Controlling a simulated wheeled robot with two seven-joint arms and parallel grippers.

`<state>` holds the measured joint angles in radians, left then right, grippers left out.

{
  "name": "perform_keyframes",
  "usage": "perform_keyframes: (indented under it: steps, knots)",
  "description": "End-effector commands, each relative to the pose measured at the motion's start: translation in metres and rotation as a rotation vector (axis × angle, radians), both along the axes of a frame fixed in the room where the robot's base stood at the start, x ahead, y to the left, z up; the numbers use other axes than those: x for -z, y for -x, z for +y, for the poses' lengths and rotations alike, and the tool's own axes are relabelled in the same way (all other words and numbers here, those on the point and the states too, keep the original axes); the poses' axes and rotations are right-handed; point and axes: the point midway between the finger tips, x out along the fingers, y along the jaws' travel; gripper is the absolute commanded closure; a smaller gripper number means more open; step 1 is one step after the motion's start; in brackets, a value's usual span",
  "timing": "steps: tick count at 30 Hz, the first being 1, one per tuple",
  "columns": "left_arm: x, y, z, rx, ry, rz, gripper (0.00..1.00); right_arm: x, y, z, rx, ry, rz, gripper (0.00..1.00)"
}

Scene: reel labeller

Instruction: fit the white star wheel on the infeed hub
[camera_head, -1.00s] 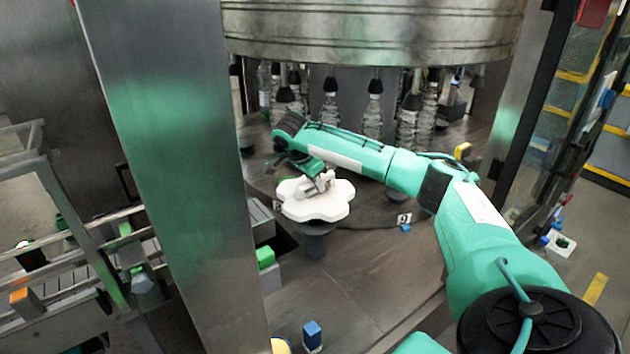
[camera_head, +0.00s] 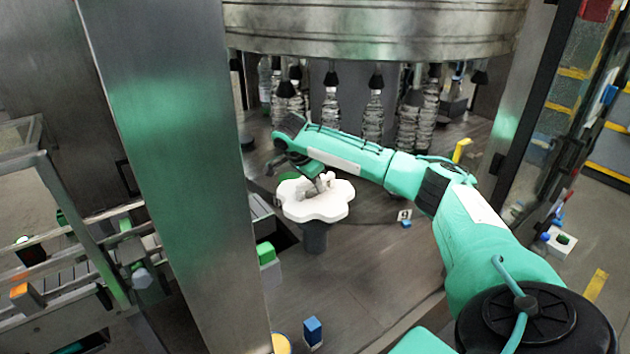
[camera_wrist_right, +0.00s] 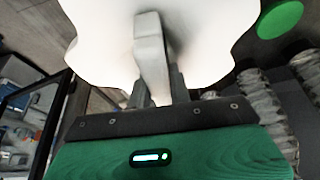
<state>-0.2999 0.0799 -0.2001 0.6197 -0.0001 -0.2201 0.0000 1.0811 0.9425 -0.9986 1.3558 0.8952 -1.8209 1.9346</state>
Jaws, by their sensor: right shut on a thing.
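The white star wheel (camera_head: 316,209), a thick lobed disc, is at the centre of the head view. It is roughly level, right over a dark round post (camera_head: 314,238) that looks like the infeed hub. The wheel hides the post's top, so I cannot tell whether it rests on it or hovers just above. My right gripper (camera_head: 318,186) is shut on the wheel's raised pale grip. In the right wrist view the wheel (camera_wrist_right: 100,40) fills the top, with its upright grip (camera_wrist_right: 151,60) between my fingers. My left gripper is not in view.
Several clear bottles (camera_head: 373,115) hang beneath the big steel drum (camera_head: 380,35) behind the wheel. A broad steel column (camera_head: 180,150) stands at the left. A green block (camera_head: 266,252) and a blue block (camera_head: 312,330) are nearer. The deck right of the post is mostly clear.

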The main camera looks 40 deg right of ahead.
Motion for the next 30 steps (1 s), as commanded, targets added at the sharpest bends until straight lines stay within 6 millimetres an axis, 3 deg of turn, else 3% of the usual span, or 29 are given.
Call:
perform_keyframes:
  steps: [30]
  knots:
    - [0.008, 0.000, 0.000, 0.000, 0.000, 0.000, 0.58, 0.038, 0.000, 0.000, 0.000, 0.000, -0.002, 1.00]
